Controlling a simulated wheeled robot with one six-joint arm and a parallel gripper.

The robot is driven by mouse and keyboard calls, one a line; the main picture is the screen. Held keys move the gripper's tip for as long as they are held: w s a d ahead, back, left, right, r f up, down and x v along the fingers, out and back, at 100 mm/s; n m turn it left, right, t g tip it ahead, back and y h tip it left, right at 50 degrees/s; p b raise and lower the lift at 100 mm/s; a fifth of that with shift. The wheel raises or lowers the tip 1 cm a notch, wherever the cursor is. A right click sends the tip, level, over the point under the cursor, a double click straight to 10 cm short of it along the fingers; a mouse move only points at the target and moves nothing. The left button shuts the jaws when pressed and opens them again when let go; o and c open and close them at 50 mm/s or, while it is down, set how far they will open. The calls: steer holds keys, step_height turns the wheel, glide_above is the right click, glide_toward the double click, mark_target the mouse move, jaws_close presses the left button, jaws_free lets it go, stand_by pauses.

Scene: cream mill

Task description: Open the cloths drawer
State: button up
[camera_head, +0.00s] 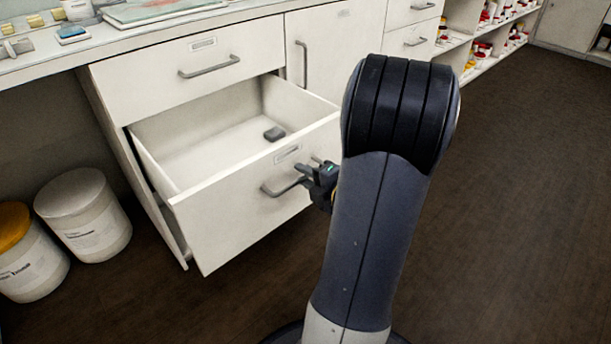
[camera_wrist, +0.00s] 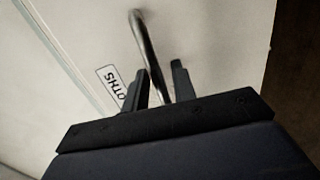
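The cloths drawer (camera_head: 250,197) is the lower drawer of a cream cabinet. My gripper (camera_head: 309,173) is at the handle's right end in the head view. In the wrist view its fingers (camera_wrist: 161,82) stand apart, with visible gaps beside the bar.
A closed drawer (camera_head: 190,75) sits above, under the worktop. A closed cupboard door (camera_head: 335,45) is to the right. Two lidded tubs, one white-lidded (camera_head: 90,225) and one yellow-lidded (camera_head: 28,262), stand on the floor at left. The dark floor (camera_head: 510,210) at right is clear.

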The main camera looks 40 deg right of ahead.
steer(key=p+v, duration=0.3)
steer(key=v, duration=0.7)
steer(key=shift+s, duration=0.4)
steer(key=shift+w, duration=0.1)
stand_by(0.4)
steer(key=b+x, duration=0.3)
steer(key=x, duration=0.6)
steer(key=shift+w, duration=0.35)
steer(key=shift+w+f, duration=0.1)
steer(key=shift+w, duration=0.4)
